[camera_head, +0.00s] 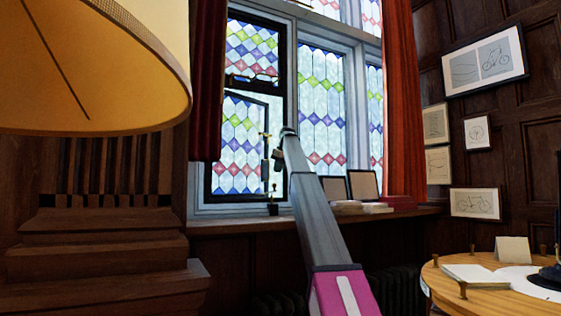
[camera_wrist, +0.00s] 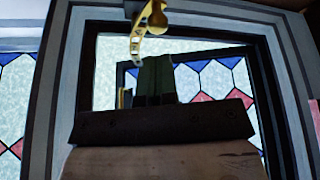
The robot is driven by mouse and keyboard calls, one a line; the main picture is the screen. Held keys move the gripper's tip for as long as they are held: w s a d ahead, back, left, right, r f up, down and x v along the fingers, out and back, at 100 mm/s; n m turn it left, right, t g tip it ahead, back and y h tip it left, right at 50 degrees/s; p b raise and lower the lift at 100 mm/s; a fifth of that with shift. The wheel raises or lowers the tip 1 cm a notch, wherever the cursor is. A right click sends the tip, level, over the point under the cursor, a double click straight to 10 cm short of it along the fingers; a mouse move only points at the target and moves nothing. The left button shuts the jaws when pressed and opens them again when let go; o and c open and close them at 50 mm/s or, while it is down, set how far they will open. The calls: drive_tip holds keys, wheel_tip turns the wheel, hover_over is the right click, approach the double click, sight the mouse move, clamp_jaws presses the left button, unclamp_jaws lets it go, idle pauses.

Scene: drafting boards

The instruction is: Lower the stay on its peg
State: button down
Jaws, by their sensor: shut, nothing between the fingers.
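My gripper (camera_wrist: 157,66) shows in the wrist view as two dark green fingers close together, with nothing between them. In the head view my gripper end (camera_head: 278,156) is at the leaded window, in front of the opening casement. A yellow brass strap with holes, which looks like the stay (camera_wrist: 137,42), hangs at the top of the wrist view beside a round brass knob (camera_wrist: 157,19). The strap is just beyond and left of the fingertips in that picture; I cannot tell whether they touch. The peg cannot be made out clearly.
The window sill (camera_head: 235,225) holds books (camera_head: 360,208) and dark-framed panels (camera_head: 362,185) to the right. A red curtain (camera_head: 402,110) hangs right of the window. A large lampshade (camera_head: 90,65) fills the upper left. A round wooden table (camera_head: 490,292) stands at lower right.

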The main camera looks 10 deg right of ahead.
drive_tip(key=shift+x, duration=2.65)
drive_tip(key=shift+s+d+f, duration=0.1)
drive_tip(key=shift+s+d, duration=0.05)
drive_tip(key=shift+d, duration=0.05)
drive_tip(key=shift+f, duration=0.1)
drive_tip(key=f, duration=0.2)
drive_tip(key=f+t, duration=0.1)
drive_tip(key=shift+s+d+y, duration=0.3)
drive_tip(key=shift+s+y, duration=0.1)
